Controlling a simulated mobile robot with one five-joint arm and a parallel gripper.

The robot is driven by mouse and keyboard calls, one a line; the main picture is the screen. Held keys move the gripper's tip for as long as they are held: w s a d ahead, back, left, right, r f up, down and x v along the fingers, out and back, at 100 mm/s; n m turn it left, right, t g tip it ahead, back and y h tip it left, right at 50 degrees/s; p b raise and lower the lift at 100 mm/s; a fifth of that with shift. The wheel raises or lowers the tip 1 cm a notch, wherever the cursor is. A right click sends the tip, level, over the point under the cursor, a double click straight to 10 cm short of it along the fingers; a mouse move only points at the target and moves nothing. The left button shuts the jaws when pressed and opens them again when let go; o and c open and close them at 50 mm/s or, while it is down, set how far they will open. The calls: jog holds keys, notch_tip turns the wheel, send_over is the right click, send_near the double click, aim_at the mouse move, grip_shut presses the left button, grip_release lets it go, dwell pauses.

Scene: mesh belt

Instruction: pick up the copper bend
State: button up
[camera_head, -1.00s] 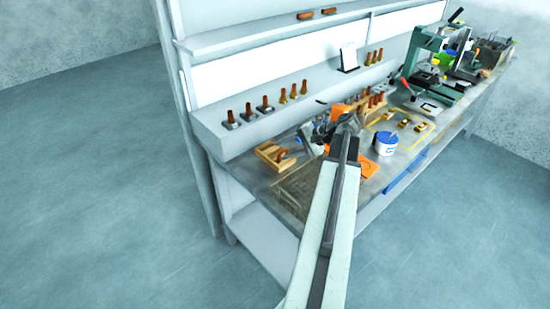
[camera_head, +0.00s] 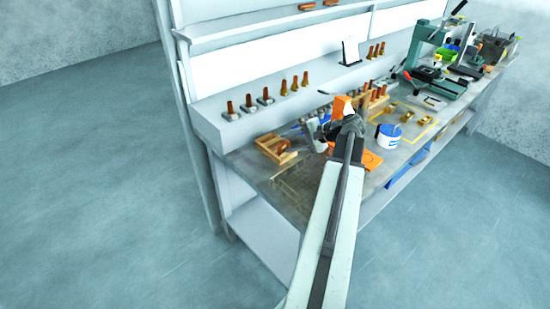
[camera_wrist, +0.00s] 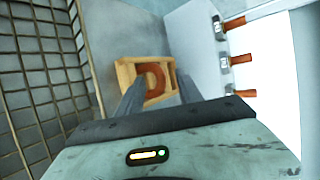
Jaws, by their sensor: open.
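The copper bend (camera_wrist: 152,80) is a curved reddish-brown piece lying in a small wooden tray (camera_wrist: 124,72) in the wrist view. In the head view the bend (camera_head: 283,146) shows small in the same wooden tray (camera_head: 266,151), near the bench's left end. My gripper (camera_wrist: 156,88) is open in the wrist view, its two dark fingers pointing toward the tray with the bend between and beyond their tips. In the head view my gripper (camera_head: 318,132) is to the right of the tray. I cannot tell how far the fingertips are above the bend.
A mesh belt (camera_wrist: 45,80) lies left of the tray in the wrist view. A raised pale ledge (camera_head: 225,125) with upright copper fittings runs behind.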

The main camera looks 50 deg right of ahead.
jog(key=shift+w+f, duration=0.15)
jog(key=shift+w, duration=0.1)
grip_shut()
